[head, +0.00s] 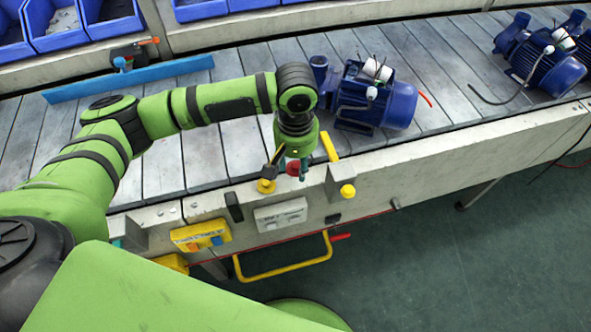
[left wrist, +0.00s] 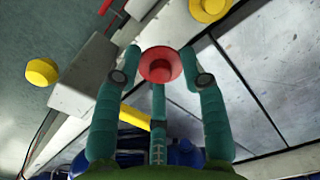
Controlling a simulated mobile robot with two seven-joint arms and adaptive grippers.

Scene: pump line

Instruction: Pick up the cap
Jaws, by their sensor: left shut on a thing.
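The red cap (left wrist: 160,66) is between the teal fingertips of my left gripper (left wrist: 161,64) in the left wrist view. It looks round, with a wide rim. In the head view the red cap (head: 293,168) shows small under my left wrist, and my left gripper (head: 292,164) points down over the conveyor's front edge. The gripper is shut on the cap. The fingers partly hide the cap in the head view. My right gripper is not in view.
A blue pump motor (head: 375,95) stands on the slatted conveyor (head: 440,60) just right of my wrist, with more motors farther right. Yellow knobs (head: 347,190) sit close by on the front rail. A blue bar (head: 130,80) lies at the back left.

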